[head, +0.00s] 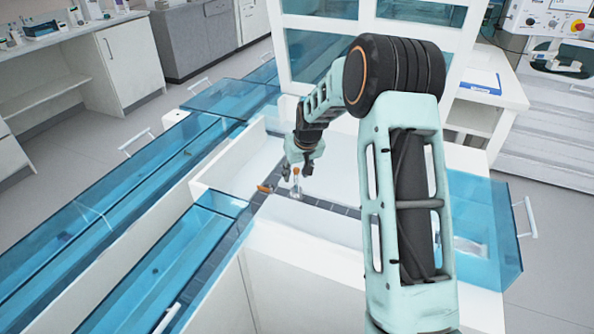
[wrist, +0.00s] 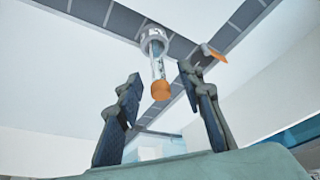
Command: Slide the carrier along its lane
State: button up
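The carrier (wrist: 153,38) is a small pale round puck on the dark lane (wrist: 190,50). It holds a clear tube (wrist: 157,66) with an orange cap (wrist: 161,90). In the head view the capped tube (head: 296,183) stands upright on the lane (head: 325,205) inside the white-walled bay. My gripper (wrist: 159,75) is open, with one finger on each side of the tube in the wrist view. I see no contact with it. In the head view my gripper (head: 298,160) is close above and around the cap; the exact gap is hard to tell.
A small orange piece (head: 265,188) sits at the lane junction left of the carrier; it also shows in the wrist view (wrist: 214,53). Blue transparent covers (head: 150,180) flank the bay on the left. White walls (head: 320,235) bound the bay.

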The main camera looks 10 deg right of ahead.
jog(key=shift+c, duration=0.4)
grip_shut()
jog(key=s+d, duration=0.5)
jog(key=d, duration=0.3)
jog(key=s+d, duration=0.6)
jog(key=d, duration=0.3)
jog(key=shift+s+d, duration=0.2)
jog(key=shift+s, duration=0.1)
dwell(3.2)
jog(key=shift+o, duration=0.2)
grip_release()
jog(key=v, duration=1.2)
